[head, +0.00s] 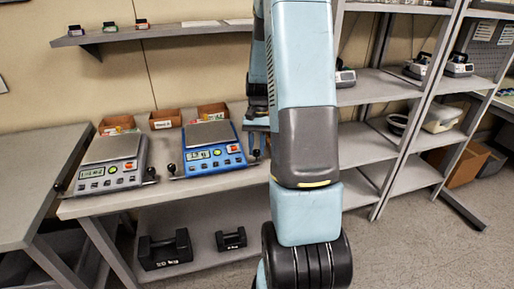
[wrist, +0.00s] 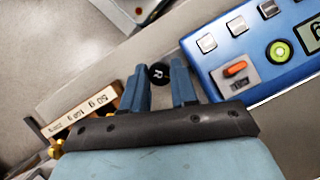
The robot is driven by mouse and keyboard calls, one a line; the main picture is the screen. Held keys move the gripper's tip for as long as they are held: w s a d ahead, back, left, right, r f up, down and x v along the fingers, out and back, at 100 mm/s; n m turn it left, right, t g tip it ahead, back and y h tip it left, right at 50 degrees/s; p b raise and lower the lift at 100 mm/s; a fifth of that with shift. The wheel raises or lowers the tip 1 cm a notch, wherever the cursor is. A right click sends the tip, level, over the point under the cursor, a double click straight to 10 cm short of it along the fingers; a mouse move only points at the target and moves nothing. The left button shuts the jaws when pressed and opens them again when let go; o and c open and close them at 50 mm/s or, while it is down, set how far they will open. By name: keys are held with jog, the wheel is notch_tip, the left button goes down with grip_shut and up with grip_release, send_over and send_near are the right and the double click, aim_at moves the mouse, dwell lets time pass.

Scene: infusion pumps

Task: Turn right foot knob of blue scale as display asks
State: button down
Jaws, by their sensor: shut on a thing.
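The blue scale (head: 212,157) stands on the bench, with a metal pan, a small display (head: 201,155) too small to read for sure, and a yellow-green round spot (wrist: 281,51). Its left foot knob (head: 172,169) is black. In the wrist view, the right foot knob (wrist: 160,73), black and marked "R", sits between the fingertips of my gripper (wrist: 160,84), which is shut on it. In the head view my gripper (head: 257,123) comes down at the scale's right side, partly hidden by my arm.
A grey scale (head: 110,164) with its own knobs stands left of the blue one. Cardboard boxes (head: 165,119) line the bench's back. A wooden block with weight labels (wrist: 88,110) lies near my gripper. Black weights (head: 165,250) are on the lower shelf. Shelving (head: 375,84) stands right.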

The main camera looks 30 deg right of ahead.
dwell(0.3)
jog(key=shift+w, duration=0.1)
jog(key=c, duration=0.9)
grip_release()
jog(key=shift+o, duration=0.2)
jog(key=v, duration=1.3)
jog(key=shift+r, duration=0.35)
jog(key=shift+w+a, duration=0.1)
